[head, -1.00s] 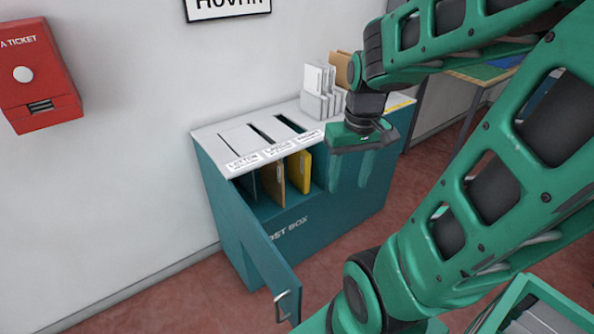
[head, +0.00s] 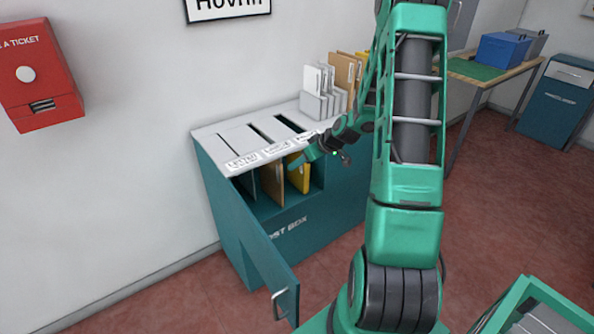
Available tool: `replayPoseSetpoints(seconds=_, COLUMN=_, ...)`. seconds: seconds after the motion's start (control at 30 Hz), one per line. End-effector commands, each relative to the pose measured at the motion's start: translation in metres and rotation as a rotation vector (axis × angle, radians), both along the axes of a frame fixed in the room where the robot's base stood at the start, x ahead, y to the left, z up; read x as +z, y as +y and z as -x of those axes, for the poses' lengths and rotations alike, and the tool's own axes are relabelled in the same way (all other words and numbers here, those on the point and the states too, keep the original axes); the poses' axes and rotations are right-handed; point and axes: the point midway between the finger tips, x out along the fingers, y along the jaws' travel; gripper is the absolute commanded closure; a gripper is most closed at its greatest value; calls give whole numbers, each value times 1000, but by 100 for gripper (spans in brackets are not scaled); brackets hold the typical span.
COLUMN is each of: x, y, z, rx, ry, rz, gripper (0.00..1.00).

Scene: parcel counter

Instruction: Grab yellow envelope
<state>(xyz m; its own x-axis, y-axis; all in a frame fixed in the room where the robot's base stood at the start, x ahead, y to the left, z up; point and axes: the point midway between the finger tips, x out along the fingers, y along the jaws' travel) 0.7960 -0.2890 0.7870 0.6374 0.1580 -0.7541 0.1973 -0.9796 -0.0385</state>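The yellow envelope (head: 299,174) stands upright in the right part of the open compartment of the teal post box (head: 318,222). A brown envelope (head: 272,182) stands just left of the yellow one, with a dark one further left.
The post box door (head: 268,250) hangs open toward the front left. White and brown envelopes (head: 328,85) stand in a holder on the white top, behind my arm. A table with a blue box (head: 502,50) is at the back right.

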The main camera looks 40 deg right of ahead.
Motion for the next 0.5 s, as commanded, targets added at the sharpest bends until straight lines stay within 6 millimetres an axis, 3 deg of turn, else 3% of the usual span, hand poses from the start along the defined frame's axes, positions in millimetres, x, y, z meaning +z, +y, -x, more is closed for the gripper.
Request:
replayPoseSetpoints(seconds=0.03, x=-13, y=-8, z=-8, rx=-8, ry=-35, rz=-12, gripper=52)
replayPoseSetpoints(seconds=0.23, x=-46, y=-39, z=-40, rx=-55, ry=-212, rz=-22, gripper=52)
replayPoseSetpoints(seconds=0.5, x=-74, y=-78, z=-56, rx=-158, ry=-372, rz=-13, gripper=52)
